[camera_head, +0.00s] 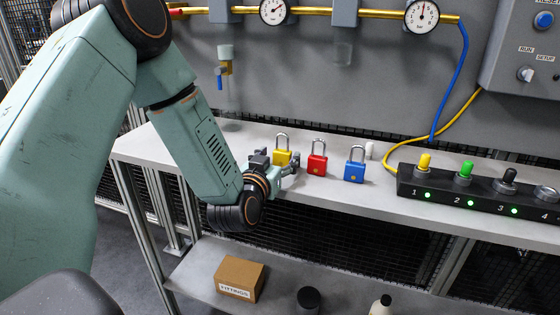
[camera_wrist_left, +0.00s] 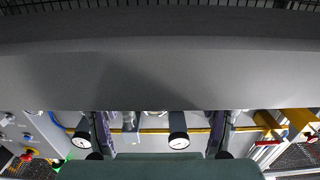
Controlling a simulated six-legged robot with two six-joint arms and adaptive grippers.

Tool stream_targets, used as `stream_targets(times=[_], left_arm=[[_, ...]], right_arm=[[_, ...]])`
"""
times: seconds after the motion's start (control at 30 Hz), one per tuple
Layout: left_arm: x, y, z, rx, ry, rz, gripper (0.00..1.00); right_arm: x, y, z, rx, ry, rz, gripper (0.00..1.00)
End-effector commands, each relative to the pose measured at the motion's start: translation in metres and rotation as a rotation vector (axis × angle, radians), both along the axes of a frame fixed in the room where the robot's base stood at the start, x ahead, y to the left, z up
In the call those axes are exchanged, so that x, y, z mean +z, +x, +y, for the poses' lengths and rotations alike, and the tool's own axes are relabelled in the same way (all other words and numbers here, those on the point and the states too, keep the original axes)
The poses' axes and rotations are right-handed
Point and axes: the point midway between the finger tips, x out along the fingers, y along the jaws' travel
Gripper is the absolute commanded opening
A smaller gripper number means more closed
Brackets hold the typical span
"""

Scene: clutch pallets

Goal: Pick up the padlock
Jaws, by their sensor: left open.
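Three padlocks stand upright in a row on the grey shelf in the head view: a yellow padlock (camera_head: 282,158), a red padlock (camera_head: 317,162) and a blue padlock (camera_head: 354,171). Each has a silver shackle on top. My left gripper (camera_head: 275,163) is open at the yellow padlock, with its fingers showing on either side of it. The gripper partly hides the yellow padlock's lower body. I cannot tell whether the fingers touch it. No padlock can be made out in the left wrist view. My right gripper is not in view.
The grey shelf (camera_head: 390,203) has a black numbered switch box (camera_head: 440,187) at the right. A small white cylinder (camera_head: 369,150) stands behind the blue padlock. Gauges on a brass pipe (camera_head: 380,13) line the back wall. A fittings box (camera_head: 240,279) sits on the lower shelf.

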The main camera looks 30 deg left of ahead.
Motion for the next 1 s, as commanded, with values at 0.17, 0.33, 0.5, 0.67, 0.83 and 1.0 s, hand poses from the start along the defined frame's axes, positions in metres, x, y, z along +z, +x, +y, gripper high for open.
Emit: stream_targets(times=[0.17, 0.33, 0.5, 0.67, 0.83, 1.0], left_arm=[[0.0, 0.014, 0.002, -0.002, 0.001, 0.0, 0.68], [0.0, 0.016, 0.003, -0.001, 0.0, 0.0, 0.68], [0.0, 0.016, 0.003, -0.001, 0.0, 0.0, 0.57], [0.0, 0.016, 0.003, -0.001, 0.001, 0.0, 0.44], [0.0, 0.016, 0.003, -0.001, 0.001, 0.0, 0.29], [0.0, 0.016, 0.003, -0.001, 0.0, 0.001, 0.15]], right_arm=[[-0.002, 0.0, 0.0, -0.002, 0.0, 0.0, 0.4], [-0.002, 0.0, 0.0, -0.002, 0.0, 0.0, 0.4], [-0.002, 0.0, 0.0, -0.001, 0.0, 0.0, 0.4], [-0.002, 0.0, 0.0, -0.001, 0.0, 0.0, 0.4], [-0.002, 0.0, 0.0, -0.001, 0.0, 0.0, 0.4], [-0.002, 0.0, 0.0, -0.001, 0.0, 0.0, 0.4]])
